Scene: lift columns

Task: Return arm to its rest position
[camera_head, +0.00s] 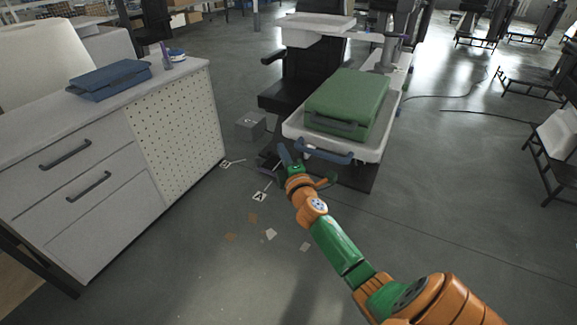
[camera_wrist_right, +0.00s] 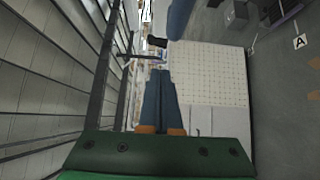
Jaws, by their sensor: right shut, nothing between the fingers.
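My right arm, orange and green, reaches up from the lower right of the head view, over the open floor. Its gripper (camera_head: 284,155) has dark blue fingers and appears just left of the white tray's front edge. In the right wrist view, the two blue fingers (camera_wrist_right: 159,98) lie side by side, shut with nothing between them. My left arm and gripper are not in view.
A green case (camera_head: 347,101) sits on a white tray (camera_head: 296,128) with a blue handle (camera_head: 323,151). A white cabinet (camera_head: 88,205) with a blue folded item (camera_head: 110,78) stands left. Small scraps and marker cards (camera_head: 260,197) lie on the floor.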

